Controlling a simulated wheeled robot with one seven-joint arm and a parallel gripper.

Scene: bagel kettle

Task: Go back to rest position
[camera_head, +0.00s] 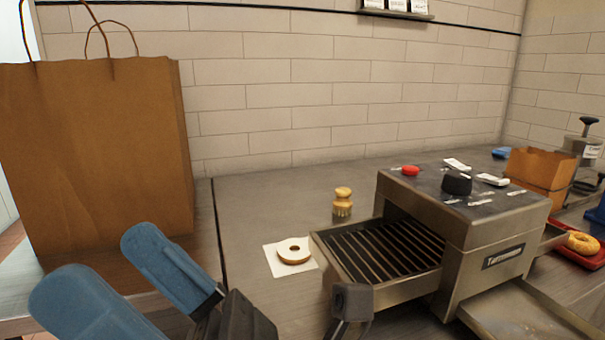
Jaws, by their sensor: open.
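My gripper (122,278) is at the lower left of the head view. Its two blue fingers are spread apart with nothing between them. It is in front of the large brown paper bag (95,150) and left of the toaster. Parts of my arm show at the bottom edge. A bagel half (293,250) lies flat on a white paper square (280,269) on the counter, apart from my gripper.
A conveyor toaster (500,235) with a slatted rack (385,250) stands at right centre. A small wooden-handled brush (342,203) stands behind the rack. A red tray (590,258) with a bagel (582,243) and a small paper bag (540,172) are at far right.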

